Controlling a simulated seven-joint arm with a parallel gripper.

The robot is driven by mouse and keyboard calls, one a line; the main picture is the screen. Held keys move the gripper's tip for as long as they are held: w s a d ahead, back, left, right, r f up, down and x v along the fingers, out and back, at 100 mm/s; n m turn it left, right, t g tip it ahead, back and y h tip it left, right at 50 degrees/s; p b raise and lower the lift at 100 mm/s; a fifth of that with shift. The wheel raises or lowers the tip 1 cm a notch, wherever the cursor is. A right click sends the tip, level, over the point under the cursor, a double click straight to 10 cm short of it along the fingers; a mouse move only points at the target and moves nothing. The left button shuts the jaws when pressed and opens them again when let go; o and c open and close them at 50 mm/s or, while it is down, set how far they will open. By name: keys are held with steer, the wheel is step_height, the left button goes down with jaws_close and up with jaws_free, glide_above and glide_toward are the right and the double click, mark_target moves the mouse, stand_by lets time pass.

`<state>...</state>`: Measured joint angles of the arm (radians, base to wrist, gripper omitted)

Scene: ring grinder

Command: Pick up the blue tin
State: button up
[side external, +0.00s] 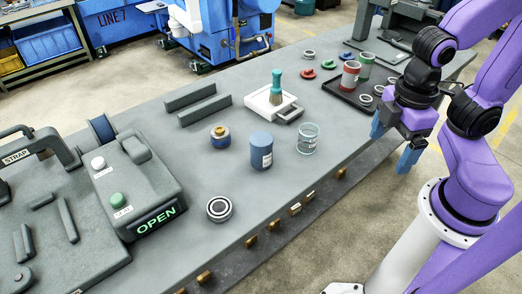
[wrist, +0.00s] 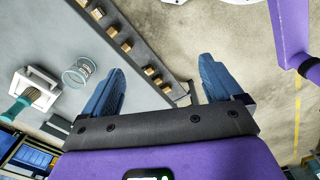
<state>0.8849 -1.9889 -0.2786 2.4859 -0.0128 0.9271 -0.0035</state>
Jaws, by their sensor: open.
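The blue tin (side external: 261,152) stands upright on the grey bench, near the middle of the side view, with a pale label on its side. A clear glass jar (side external: 308,139) stands just right of it, apart from it. My gripper (side external: 393,146) is open and empty at the bench's front edge, well to the right of the tin. In the wrist view its two blue fingers (wrist: 161,68) are spread wide with nothing between them. I cannot make out the tin in the wrist view; the glass jar (wrist: 78,72) shows there at the left.
A white tray with a teal-handled brush (side external: 276,88) stands behind the jar. A machine marked OPEN (side external: 138,185) is further left. A dark tray (side external: 342,92) holds red and green tins.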

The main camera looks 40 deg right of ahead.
steer(key=w+a+f+n+t+h, duration=0.1)
steer(key=w+a+f+n+h, duration=0.25)
steer(key=w+h, duration=0.2)
steer(key=n+t+h, duration=0.7)
steer(key=n+t, duration=0.4)
glide_toward(262, 145)
steer(key=shift+y, duration=0.25)
steer(key=s+f, duration=0.1)
steer(key=f, duration=0.1)
steer(key=s+a+f, duration=0.1)
steer(key=shift+s+f, duration=0.3)
steer(key=shift+f, duration=0.1)
steer(key=shift+a+f+t, duration=0.35)
steer(key=shift+f+t, duration=0.05)
steer(key=shift+t, duration=0.2)
steer(key=x, duration=1.7)
steer(key=shift+w+d, duration=0.1)
steer(key=shift+w, duration=0.1)
steer(key=c, duration=1.2)
